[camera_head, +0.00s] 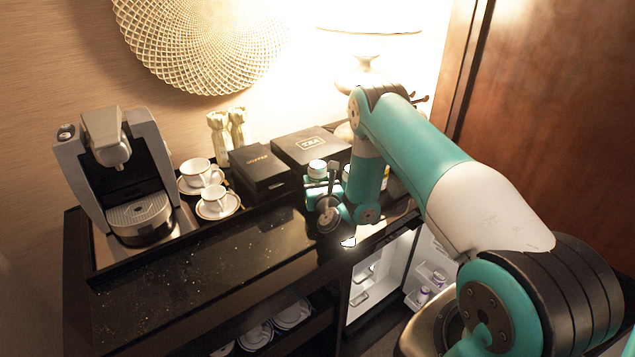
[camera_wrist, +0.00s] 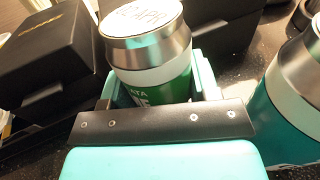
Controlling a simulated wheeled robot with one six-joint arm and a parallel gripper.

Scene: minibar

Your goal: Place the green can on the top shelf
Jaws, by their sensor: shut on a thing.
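The green can (camera_wrist: 155,72), with a silver rim and white lid, stands between the two teal fingers of my gripper (camera_wrist: 157,85) in the wrist view. My gripper is shut on it. In the head view the can's pale top (camera_head: 317,168) shows just left of my wrist, over the black counter. My gripper and wrist hide most of its body, and I cannot tell whether its base touches the counter. Below the counter, an open white fridge (camera_head: 375,275) shows inside shelving, partly hidden by my arm. I cannot tell which shelf is the top one.
A teal and white can-like container (camera_wrist: 290,90) is close on the right in the wrist view. Black boxes (camera_head: 258,172) stand behind my gripper. Cups (camera_head: 215,202) and a coffee machine (camera_head: 125,180) are at left. The counter's front left (camera_head: 200,285) is clear.

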